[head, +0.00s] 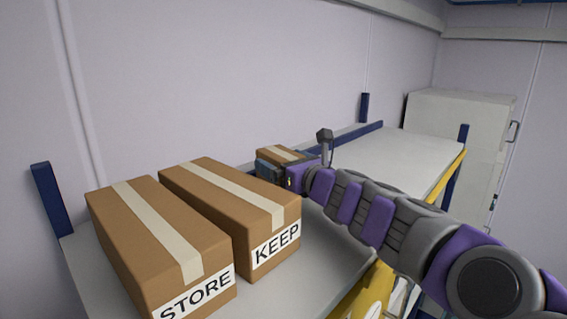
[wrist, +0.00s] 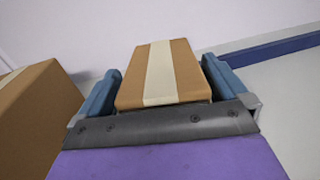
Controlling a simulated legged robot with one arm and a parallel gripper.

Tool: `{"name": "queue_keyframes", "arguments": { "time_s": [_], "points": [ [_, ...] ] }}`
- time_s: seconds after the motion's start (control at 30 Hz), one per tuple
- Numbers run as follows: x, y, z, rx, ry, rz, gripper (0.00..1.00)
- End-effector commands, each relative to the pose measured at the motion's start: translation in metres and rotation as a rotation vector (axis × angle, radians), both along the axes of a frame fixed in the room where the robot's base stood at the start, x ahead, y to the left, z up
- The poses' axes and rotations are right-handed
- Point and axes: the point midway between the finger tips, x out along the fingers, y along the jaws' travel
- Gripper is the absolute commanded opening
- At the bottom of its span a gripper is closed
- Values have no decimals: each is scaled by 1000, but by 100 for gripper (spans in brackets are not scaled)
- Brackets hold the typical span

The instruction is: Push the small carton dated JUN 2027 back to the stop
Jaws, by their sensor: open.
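A small brown carton (head: 281,154) with a pale tape strip lies on the shelf, near the blue rail at the back. It also shows in the wrist view (wrist: 184,75), between the two blue fingers. My gripper (head: 272,168) is open, with a finger on each side of this carton; in the wrist view the gripper (wrist: 160,95) has the carton's near end close to its palm. I cannot tell whether the palm touches it. The carton's front face and any date on it are hidden.
Large cartons marked STORE (head: 158,238) and KEEP (head: 232,212) stand left of my gripper. The blue back rail (head: 358,133) runs along the shelf (head: 400,155). The shelf's right part is clear. A pale cabinet (head: 455,125) stands beyond it.

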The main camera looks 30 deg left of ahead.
Motion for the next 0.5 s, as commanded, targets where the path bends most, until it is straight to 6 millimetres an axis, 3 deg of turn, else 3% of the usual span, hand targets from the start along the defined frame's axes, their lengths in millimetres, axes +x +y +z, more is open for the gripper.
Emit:
{"name": "queue_keyframes", "arguments": {
  "time_s": [0.27,0.5],
  "points": [
    [-5,-13,1,3,-1,-1,100],
    [-23,-46,2,4,-3,-1,100]
  ]
}}
